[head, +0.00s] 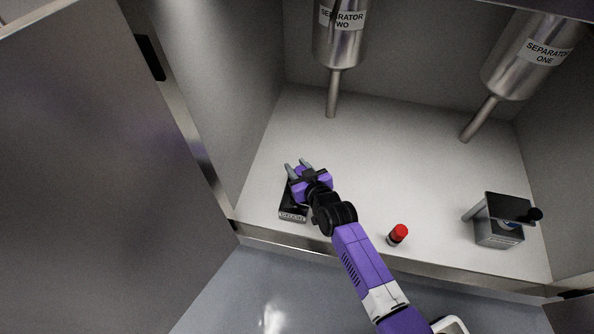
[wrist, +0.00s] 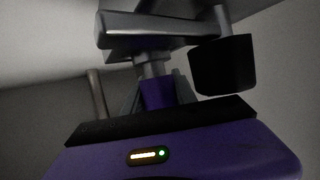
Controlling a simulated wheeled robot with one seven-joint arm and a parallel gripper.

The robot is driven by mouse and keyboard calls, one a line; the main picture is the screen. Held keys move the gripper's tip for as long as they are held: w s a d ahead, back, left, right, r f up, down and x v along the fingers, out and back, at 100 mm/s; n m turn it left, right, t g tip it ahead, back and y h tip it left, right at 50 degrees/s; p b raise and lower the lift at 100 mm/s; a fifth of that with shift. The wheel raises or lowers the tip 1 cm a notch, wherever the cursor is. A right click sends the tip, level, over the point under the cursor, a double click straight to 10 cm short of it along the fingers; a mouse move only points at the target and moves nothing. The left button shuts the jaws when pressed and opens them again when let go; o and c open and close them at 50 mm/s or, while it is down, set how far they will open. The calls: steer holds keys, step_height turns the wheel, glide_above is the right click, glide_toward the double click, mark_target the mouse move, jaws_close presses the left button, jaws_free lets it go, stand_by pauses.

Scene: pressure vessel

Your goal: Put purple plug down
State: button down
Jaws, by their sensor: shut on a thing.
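The purple plug (head: 299,171) shows as a small purple piece between the fingers of my gripper (head: 299,165), at the left of the cabinet floor. In the wrist view the purple plug (wrist: 157,94) sits between the fingers, directly below a short metal shaft under a grey bar (wrist: 150,30). My gripper is shut on the plug. It is over or beside a dark labelled device (head: 293,212), which my gripper and wrist partly hide. I cannot tell whether the plug touches the device.
A red-capped cylinder (head: 398,235) stands near the front edge. A grey device with a black knob (head: 499,228) stands at the right. Separator two (head: 340,40) and separator one (head: 525,60) hang above. An open door (head: 95,170) is at left. The middle floor is clear.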

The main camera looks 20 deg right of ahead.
steer(key=shift+f, duration=0.3)
steer(key=c, duration=1.1)
jaws_free()
steer(key=shift+f, duration=0.15)
steer(key=shift+o, duration=0.5)
steer(key=shift+s, duration=0.1)
steer(key=shift+f, duration=0.15)
steer(key=shift+s+r+p, duration=0.2)
steer(key=shift+r+p, duration=0.15)
steer(key=shift+r, duration=0.05)
steer(key=p+v, duration=0.5)
steer(key=v, duration=0.6)
steer(key=shift+s+r, duration=0.2)
steer(key=shift+r, duration=0.05)
